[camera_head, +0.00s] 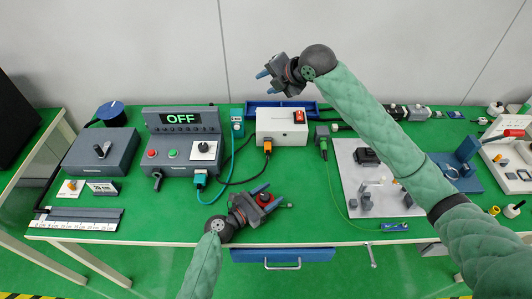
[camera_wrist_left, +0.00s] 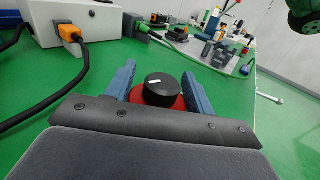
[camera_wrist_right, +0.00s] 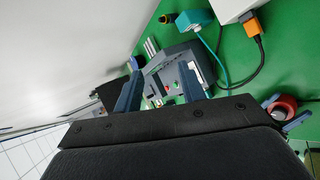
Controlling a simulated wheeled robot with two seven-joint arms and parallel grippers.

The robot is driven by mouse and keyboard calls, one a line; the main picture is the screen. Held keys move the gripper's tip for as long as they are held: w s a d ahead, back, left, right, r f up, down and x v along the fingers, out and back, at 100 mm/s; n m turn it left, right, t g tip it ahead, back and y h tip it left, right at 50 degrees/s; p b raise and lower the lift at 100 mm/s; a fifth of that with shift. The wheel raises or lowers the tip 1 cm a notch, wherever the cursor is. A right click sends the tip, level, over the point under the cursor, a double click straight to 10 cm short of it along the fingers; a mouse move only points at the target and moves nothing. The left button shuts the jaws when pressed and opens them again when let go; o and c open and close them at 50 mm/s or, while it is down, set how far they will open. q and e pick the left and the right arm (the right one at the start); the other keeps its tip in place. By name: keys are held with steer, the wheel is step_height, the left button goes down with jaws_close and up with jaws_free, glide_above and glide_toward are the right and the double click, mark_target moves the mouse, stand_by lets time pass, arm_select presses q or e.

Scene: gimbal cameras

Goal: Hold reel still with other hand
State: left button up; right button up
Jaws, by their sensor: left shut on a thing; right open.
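The reel (camera_head: 264,198) is red with a black round top and sits on the green table near the front edge. In the left wrist view its black top (camera_wrist_left: 160,88) stands between the two blue fingers, with the red part below. My left gripper (camera_head: 269,198) is shut on the reel from its left side. The reel also shows at the right edge of the right wrist view (camera_wrist_right: 284,104). My right gripper (camera_head: 265,82) is open and empty, raised near the back edge of the table, well away from the reel.
A white box with a red switch (camera_head: 282,127) stands behind the reel, with an orange plug and black cable. A control box reading OFF (camera_head: 181,122) is to the left. A grey plate with parts (camera_head: 355,199) is to the right. A blue drawer (camera_head: 283,255) hangs below the front edge.

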step_height(320, 180, up, 9)
steer(key=w+a+n+t, duration=0.1)
steer(key=w, duration=0.1)
steer(key=s+a+n, duration=0.3)
steer(key=s+a, duration=0.1)
steer(key=a, duration=0.2)
steer(key=n+g+h, duration=0.8)
steer(key=n, duration=0.3)
glide_toward(265, 195)
step_height(265, 195, down, 9)
steer(key=shift+s+d+r, duration=0.15)
steer(key=shift+s, duration=0.05)
